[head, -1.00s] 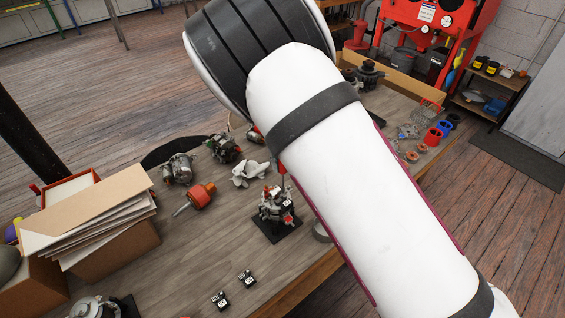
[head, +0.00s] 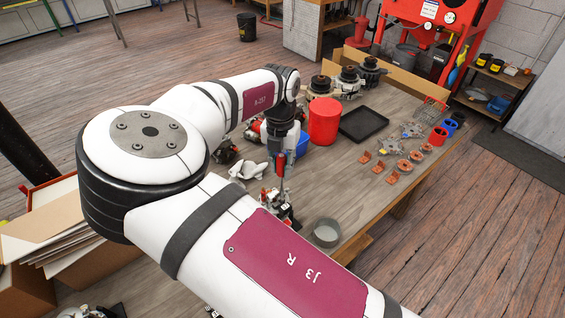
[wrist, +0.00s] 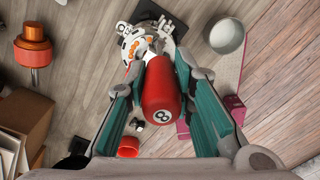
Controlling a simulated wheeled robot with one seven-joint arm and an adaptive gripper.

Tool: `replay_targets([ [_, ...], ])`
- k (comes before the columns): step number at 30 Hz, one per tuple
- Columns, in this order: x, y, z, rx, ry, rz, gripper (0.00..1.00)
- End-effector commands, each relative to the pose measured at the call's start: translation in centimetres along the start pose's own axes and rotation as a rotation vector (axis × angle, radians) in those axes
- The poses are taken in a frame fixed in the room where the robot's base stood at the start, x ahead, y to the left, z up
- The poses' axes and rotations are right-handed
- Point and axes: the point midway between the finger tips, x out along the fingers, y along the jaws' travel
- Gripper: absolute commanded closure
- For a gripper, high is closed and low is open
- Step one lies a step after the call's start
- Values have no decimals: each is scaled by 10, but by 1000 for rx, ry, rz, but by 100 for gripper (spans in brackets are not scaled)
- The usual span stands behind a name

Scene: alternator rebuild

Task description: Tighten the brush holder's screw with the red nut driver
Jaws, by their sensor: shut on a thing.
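The red nut driver (wrist: 160,92), with an "8" on its handle end, is held between the teal-lined fingers of my gripper (wrist: 160,72). In the head view, my gripper (head: 280,148) is above the table and the driver points down. The alternator part with the brush holder (wrist: 148,44) lies beyond the driver in the wrist view, on a dark square base. The same part (head: 278,207) shows below the driver in the head view, partly covered by my arm. The driver's tip and the screw are hidden, so I cannot tell whether they touch.
A grey round dish (head: 327,233) is right of the part. A red cylinder (head: 323,120) and a black tray (head: 363,125) stand farther back. Orange pieces (head: 403,165) lie at the right. Cardboard boxes (wrist: 25,118) are at the left. The table is bare around the dish.

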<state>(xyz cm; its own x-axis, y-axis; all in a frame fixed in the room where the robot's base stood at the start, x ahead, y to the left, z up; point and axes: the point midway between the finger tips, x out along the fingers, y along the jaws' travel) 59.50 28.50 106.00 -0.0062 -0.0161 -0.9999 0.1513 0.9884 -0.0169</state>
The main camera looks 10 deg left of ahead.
Motion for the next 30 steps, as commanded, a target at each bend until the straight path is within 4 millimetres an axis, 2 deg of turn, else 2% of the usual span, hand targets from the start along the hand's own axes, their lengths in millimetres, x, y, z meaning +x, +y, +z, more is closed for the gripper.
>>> replay_targets([
  [2, 2, 2, 4, 19, -10, 0, 100],
  [9, 8, -9, 12, 90, 5, -25, 100],
  [19, 0, 2, 1, 115, -6, 4, 100],
  [30, -3, 3, -2, 113, -3, 11, 100],
])
